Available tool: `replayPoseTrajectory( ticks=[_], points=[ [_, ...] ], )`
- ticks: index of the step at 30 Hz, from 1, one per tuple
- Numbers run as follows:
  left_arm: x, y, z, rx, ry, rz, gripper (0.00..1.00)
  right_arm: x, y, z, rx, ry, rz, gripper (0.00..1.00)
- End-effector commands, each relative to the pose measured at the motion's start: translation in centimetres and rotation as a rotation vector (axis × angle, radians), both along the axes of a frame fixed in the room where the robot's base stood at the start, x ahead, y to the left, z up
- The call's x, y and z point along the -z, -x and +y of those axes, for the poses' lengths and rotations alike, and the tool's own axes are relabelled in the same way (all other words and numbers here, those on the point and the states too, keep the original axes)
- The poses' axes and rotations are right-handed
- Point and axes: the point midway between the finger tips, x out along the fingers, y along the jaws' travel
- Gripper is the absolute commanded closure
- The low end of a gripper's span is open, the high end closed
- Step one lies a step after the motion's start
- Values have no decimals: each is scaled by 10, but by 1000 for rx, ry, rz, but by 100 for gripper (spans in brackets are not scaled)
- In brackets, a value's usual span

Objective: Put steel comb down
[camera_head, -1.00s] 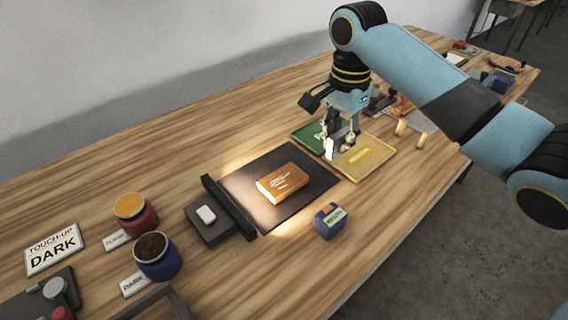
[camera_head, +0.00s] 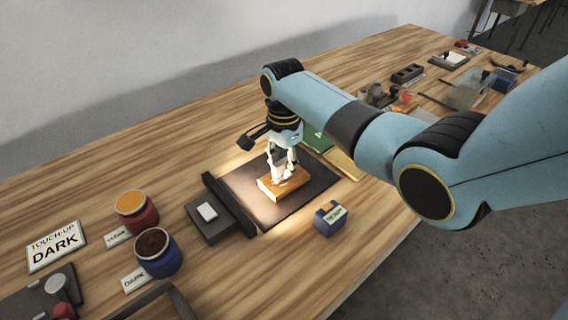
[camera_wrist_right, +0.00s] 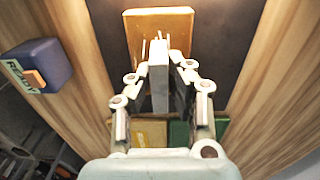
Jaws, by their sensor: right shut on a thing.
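My right gripper (camera_head: 283,176) is over the orange-brown wooden block (camera_head: 268,191) on the dark mat. In the right wrist view my right gripper (camera_wrist_right: 158,88) is shut on the steel comb (camera_wrist_right: 158,72), a narrow grey piece with thin teeth at its far end. The teeth overlap the wooden block (camera_wrist_right: 174,22). I cannot tell whether they touch it. In the head view the fingers largely hide the comb and part of the block. My left gripper is not in view.
The dark mat (camera_head: 240,179) lies beside a dark stand with a white piece (camera_head: 207,212). A blue labelled cube (camera_head: 329,219) stands in front. Green (camera_head: 316,137) and yellow (camera_head: 346,166) pads lie behind, partly hidden by my arm. Dark (camera_head: 158,254) and orange-topped (camera_head: 136,212) jars stand left.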

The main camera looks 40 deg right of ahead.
Motion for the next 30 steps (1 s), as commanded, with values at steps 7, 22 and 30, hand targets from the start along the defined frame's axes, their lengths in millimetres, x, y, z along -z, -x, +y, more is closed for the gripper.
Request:
replayPoseTrajectory(
  ticks=[7, 22, 30],
  points=[
    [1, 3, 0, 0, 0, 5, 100, 0, 0, 0, 0, 0, -1, 100],
    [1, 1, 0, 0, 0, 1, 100, 2, 0, 0, 1, 0, -1, 61],
    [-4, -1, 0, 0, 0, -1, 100, -31, -1, 0, 1, 2, -6, 61]
  ],
)
